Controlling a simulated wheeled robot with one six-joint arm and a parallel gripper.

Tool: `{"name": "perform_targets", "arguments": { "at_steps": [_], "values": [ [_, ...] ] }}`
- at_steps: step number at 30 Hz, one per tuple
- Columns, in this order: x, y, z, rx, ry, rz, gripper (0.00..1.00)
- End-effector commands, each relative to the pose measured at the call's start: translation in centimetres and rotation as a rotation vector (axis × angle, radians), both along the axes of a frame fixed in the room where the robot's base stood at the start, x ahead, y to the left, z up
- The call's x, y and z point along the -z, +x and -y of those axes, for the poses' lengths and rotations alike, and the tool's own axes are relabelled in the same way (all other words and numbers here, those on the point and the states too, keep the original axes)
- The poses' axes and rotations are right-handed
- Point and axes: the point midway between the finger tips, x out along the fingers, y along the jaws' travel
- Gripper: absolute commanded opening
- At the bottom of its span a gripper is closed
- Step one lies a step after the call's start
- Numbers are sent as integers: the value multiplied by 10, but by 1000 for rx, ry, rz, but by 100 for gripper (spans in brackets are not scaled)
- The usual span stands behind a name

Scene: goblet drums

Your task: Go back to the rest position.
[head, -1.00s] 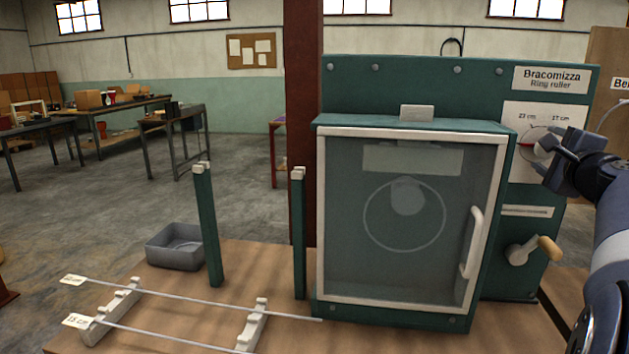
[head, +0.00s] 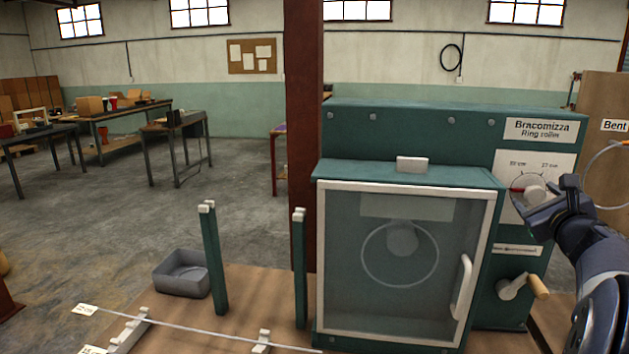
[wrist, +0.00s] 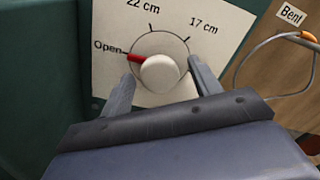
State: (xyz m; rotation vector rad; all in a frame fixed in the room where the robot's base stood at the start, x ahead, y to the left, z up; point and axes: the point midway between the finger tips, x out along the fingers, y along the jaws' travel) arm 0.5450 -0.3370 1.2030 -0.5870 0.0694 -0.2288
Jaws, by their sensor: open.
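My gripper (head: 545,203) is in front of the dial knob (head: 536,194) on the green ring roller (head: 410,118). In the wrist view, my two open fingers (wrist: 161,72) show on either side of the white knob (wrist: 162,74), with nothing gripped. I cannot tell how far the fingertips stand from the panel. The knob's red pointer (wrist: 134,58) points to "Open". The glazed door (head: 400,262) of the machine is shut, and a ring (head: 362,258) shows behind its glass.
A crank with a wooden handle (head: 538,287) sticks out below the dial. A bent ring (head: 588,180) hangs on a brown board at right. Two green posts (head: 214,262), a grey bin (head: 181,274) and a rod (head: 190,329) on white supports are at left. A red-brown column (head: 302,60) rises behind.

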Motion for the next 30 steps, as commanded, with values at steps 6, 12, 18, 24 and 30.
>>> {"name": "perform_targets", "arguments": {
  "at_steps": [6, 12, 18, 24, 30],
  "values": [
    [-5, 0, 0, 1, 137, 31, 60],
    [-4, 0, 0, 1, 252, 57, 60],
    [-4, 0, -1, 0, 356, 83, 60],
    [-2, 0, -1, 0, 429, 102, 60],
    [0, 0, -1, 0, 458, 110, 60]
  ]
}}
